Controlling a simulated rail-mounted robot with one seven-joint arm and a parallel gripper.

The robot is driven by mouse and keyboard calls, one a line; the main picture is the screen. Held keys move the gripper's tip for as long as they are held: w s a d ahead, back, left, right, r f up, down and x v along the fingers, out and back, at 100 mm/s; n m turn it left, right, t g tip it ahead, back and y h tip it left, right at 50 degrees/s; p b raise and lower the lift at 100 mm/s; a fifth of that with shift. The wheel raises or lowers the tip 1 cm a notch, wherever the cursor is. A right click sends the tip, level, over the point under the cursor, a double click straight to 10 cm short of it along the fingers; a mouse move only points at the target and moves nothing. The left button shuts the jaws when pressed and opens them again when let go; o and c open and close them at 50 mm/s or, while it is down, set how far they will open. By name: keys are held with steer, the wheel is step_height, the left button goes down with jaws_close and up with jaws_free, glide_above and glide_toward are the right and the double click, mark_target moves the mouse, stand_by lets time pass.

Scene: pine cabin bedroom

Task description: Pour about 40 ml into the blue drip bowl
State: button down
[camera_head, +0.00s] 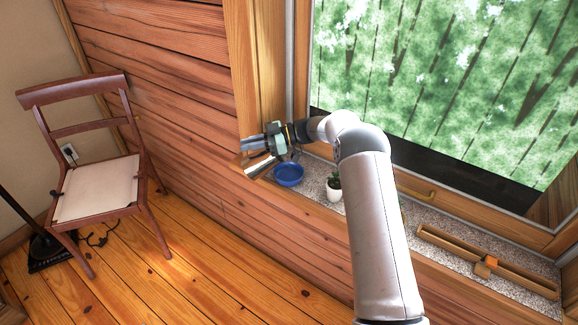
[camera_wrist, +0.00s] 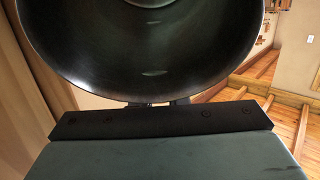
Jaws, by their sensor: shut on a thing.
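The blue drip bowl (camera_head: 288,176) sits upright on the speckled window sill, near its left end. My gripper (camera_head: 262,150) is above and to the left of the bowl in the head view. It is shut on a dark, shiny, round vessel (camera_wrist: 150,55), which fills the top of the wrist view. In the head view the vessel shows only as a small reflective shape (camera_head: 258,164) left of the bowl. I cannot tell its tilt, and no stream of liquid is visible. The bowl does not show in the wrist view.
A small plant in a white pot (camera_head: 334,190) stands right of the bowl, close to my arm. A wooden rail with an orange block (camera_head: 487,265) lies farther right on the sill. The window frame (camera_head: 259,70) rises behind my gripper. A chair (camera_head: 97,185) stands left.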

steer(key=shift+s+a+r+h+b, duration=0.2)
steer(key=shift+a+r+h+b, duration=0.1)
steer(key=shift+a+h, duration=0.2)
steer(key=shift+w+d+f, duration=0.1)
steer(key=shift+d, duration=0.05)
steer(key=shift+w+r+p, duration=0.1)
steer(key=shift+r+p, duration=0.1)
steer(key=shift+p, duration=0.25)
steer(key=shift+r+h+p, duration=0.25)
steer(key=shift+h+p, duration=0.05)
steer(key=shift+p, duration=0.1)
steer(key=shift+a, duration=0.2)
steer(key=shift+f+h, duration=0.15)
steer(key=shift+h, duration=0.15)
steer(key=shift+p, duration=0.4)
